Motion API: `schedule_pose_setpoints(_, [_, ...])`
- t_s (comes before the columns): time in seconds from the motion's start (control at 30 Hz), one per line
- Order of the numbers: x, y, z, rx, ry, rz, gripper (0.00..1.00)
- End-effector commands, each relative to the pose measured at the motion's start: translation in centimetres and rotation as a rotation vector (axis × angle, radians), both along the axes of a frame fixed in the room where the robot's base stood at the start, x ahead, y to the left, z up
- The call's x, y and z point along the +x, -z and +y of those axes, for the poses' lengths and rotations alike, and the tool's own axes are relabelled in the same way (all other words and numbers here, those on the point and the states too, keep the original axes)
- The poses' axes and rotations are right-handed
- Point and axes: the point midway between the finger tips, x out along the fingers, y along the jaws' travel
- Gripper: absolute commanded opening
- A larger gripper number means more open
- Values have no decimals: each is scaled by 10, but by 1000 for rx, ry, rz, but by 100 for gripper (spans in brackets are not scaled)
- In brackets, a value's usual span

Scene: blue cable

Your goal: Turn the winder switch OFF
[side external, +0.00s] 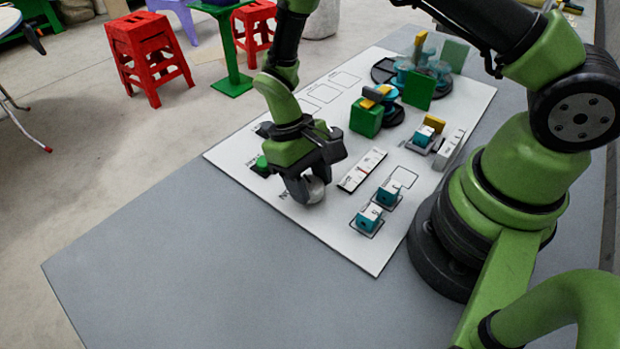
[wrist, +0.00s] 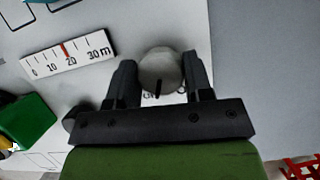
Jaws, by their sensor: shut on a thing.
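The winder switch is a round grey-white knob (wrist: 160,72) with a dark line on its face, near the edge of the white board. It also shows in the side external view (side external: 313,190), low between the jaws. My gripper (wrist: 160,85) is around the knob, with one dark finger on each side, shut on it. In the side external view my gripper (side external: 305,192) reaches down to the board from above. The label beside the knob is mostly hidden by the gripper, so the switch's setting cannot be read.
A length scale (side external: 362,169) lies on the white board (side external: 345,245) right of the gripper. A green button (side external: 262,161) is just left of it. Green blocks (side external: 366,118) and small teal blocks (side external: 388,193) stand farther right. The grey table is clear in front.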

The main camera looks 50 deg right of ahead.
Motion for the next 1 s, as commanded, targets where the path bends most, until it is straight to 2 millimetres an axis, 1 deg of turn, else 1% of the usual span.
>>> schedule_pose_setpoints(0.1, [0,0,0,1,66,1,23])
schedule_pose_setpoints(0.3, [0,0,0,0,135,1,23])
schedule_pose_setpoints(0.87, [0,0,0,0,167,1,23])
schedule_pose_setpoints(0.9, [0,0,0,0,167,1,51])
schedule_pose_setpoints(1.0, [0,0,0,1,166,1,72])
